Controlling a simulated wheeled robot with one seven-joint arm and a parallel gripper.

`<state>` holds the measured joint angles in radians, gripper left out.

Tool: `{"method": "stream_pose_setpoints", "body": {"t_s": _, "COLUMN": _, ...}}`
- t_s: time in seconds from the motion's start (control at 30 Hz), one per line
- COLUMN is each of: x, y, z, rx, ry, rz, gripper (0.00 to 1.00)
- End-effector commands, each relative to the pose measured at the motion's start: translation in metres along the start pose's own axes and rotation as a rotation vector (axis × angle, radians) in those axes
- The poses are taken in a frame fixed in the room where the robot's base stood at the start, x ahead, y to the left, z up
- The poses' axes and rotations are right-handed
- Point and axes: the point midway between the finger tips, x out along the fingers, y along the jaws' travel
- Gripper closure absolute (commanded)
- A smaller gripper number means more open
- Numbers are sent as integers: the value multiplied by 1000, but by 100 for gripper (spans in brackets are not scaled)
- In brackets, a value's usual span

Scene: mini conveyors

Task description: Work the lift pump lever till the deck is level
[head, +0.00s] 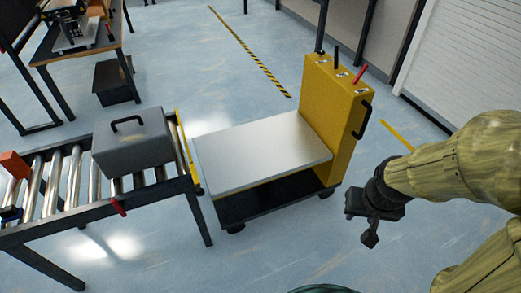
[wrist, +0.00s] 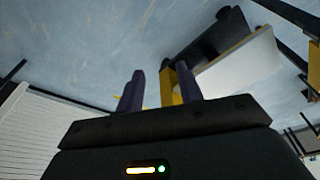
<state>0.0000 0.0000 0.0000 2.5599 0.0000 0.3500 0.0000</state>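The lift cart has a bare silver deck (head: 262,152) over a black base, with a yellow column (head: 335,115) at its right end. A black lever (head: 336,59) and a red lever (head: 360,74) stand on top of the column; I cannot tell which one works the pump. The deck's left edge is beside the roller conveyor's end; their exact height difference is unclear. My gripper (head: 369,228) is in the air right of the column, apart from it and the levers. In the wrist view its two fingers (wrist: 160,92) are apart and empty, with the cart beyond.
A grey case (head: 131,142) with a black handle sits on the roller conveyor (head: 75,175) at left, with a red block (head: 14,164) farther left. A black side handle (head: 363,119) sticks out of the column towards my arm. Open floor lies in front of the cart.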

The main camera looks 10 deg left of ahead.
Motion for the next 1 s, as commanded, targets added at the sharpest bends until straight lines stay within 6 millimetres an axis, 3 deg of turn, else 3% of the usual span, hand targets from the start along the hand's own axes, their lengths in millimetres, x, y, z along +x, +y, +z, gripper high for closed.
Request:
{"method": "stream_pose_setpoints", "body": {"t_s": 0.13, "x": 0, "y": 0, "z": 0, "rx": 0, "ry": 0, "rz": 0, "gripper": 64}}
{"method": "stream_pose_setpoints", "body": {"t_s": 0.33, "x": -10, "y": 0, "z": -2, "rx": 0, "ry": 0, "rz": 0, "gripper": 100}}
{"method": "stream_pose_setpoints", "body": {"t_s": 0.47, "x": -35, "y": 0, "z": -8, "rx": 0, "ry": 0, "rz": 0, "gripper": 100}}
{"method": "stream_pose_setpoints", "body": {"t_s": 0.8, "x": -123, "y": 0, "z": -29, "rx": 0, "ry": 0, "rz": 0, "gripper": 100}}
{"method": "stream_pose_setpoints", "body": {"t_s": 1.0, "x": -166, "y": 0, "z": -39, "rx": 0, "ry": 0, "rz": 0, "gripper": 100}}
